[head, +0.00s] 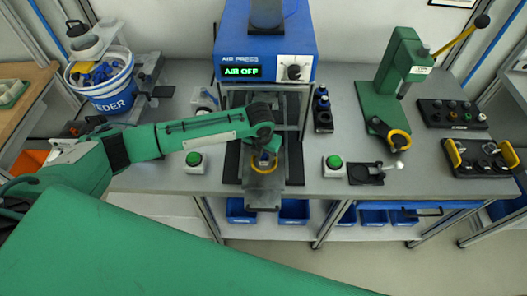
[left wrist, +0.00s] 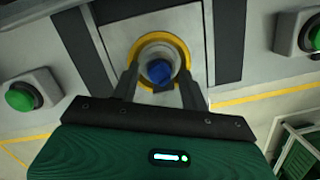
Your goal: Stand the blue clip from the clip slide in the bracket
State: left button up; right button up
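My left gripper (head: 264,160) reaches in under the blue air press and points down at its base. In the left wrist view its two dark fingers (left wrist: 158,84) stand apart, one on each side of a small blue round part (left wrist: 159,71). This part sits inside a grey holder with a yellow ring (left wrist: 183,47) on a light metal plate (left wrist: 118,40). Gaps show between the blue part and the fingers. I cannot tell for sure whether it is the blue clip or whether the holder is the bracket. The clip slide is not clearly made out. My right gripper is out of view.
The blue press (head: 265,45) reads AIR OFF. Green buttons (head: 194,160) (head: 334,162) flank its base. A feeder bucket (head: 102,82) stands at the left. A green lever press (head: 392,90) and dark part trays (head: 452,115) stand at the right. Blue bins (head: 294,211) sit below.

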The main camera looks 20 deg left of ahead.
pick_arm(q)
notch_tip(320, 180, up, 12)
jog(key=s+b, duration=0.1)
jog(key=b, duration=0.1)
jog(key=shift+s+b, duration=0.35)
jog(key=shift+s, duration=0.05)
jog(key=shift+a+r, duration=0.1)
